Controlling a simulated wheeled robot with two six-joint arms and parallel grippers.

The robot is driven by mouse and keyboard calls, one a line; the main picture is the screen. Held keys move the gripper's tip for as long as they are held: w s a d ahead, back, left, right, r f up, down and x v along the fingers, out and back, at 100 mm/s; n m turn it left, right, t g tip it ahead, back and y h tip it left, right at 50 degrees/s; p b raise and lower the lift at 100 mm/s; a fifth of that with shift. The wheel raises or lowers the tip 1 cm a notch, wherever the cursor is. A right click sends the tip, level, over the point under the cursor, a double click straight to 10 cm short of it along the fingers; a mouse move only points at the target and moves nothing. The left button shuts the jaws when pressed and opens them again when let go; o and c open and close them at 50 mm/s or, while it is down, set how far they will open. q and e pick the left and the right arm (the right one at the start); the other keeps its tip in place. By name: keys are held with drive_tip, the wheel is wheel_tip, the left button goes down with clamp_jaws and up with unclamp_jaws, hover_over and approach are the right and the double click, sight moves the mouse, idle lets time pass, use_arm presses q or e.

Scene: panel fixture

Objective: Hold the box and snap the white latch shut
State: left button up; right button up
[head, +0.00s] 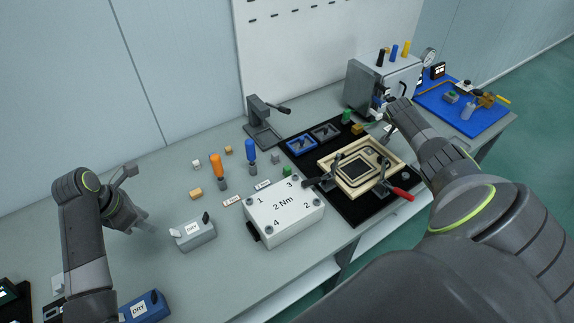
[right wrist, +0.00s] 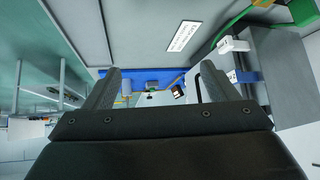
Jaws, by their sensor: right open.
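A grey box (head: 194,236) labelled DRY sits on the bench at the front left. A white latch (head: 175,232) sticks out at its left end, and a dark latch (head: 206,217) stands up at its right end. My left gripper (head: 149,227) is just left of the grey box, apart from it and pointing toward it; its finger gap is too small to tell. My right gripper (head: 388,116) is far from the box, near the grey machine at the back right. The right wrist view shows its two fingers (right wrist: 157,85) apart with nothing between them.
A blue DRY box (head: 146,307) lies at the front edge. A white 2 Nm block (head: 286,218) stands right of the grey box. Orange (head: 217,168) and blue screwdrivers (head: 251,153) stand behind. A black mat (head: 355,211) with a framed fixture is farther right.

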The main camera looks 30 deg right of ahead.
drive_tip(key=w+a+r+n+t, duration=0.1)
drive_tip(key=w+a+r+t, duration=0.1)
drive_tip(key=w+a+r, duration=0.35)
drive_tip(key=w+a+r+n+t, duration=0.1)
drive_tip(key=w+a+r+t, duration=0.2)
drive_tip(key=w+r, duration=0.55)
drive_tip(key=w+a+r+n+t, duration=0.15)
drive_tip(key=w+a+r, duration=0.25)
drive_tip(key=w, duration=0.5)
drive_tip(key=w+a+r+n+t+y, duration=0.1)
drive_tip(key=w+a+r+t, duration=0.1)
drive_tip(key=w+a+r, duration=0.4)
drive_tip(key=w+a+r+n+t+y, duration=0.15)
drive_tip(key=a+r, duration=0.25)
drive_tip(key=r, duration=0.5)
drive_tip(key=w+a+r+t, duration=0.3)
drive_tip(key=a+r, duration=0.3)
drive_tip(key=r, duration=0.1)
drive_tip(key=a+f+n+g+y, duration=0.25)
drive_tip(key=a+f+n, duration=0.35)
drive_tip(key=a+f, duration=0.3)
drive_tip(key=n+g+y, duration=0.3)
drive_tip(key=n+g, duration=1)
drive_tip(key=n, duration=0.8)
hover_over(206, 214)
wheel_tip(206, 214, down, 24)
wheel_tip(206, 214, down, 16)
drive_tip(key=shift+f, duration=0.25)
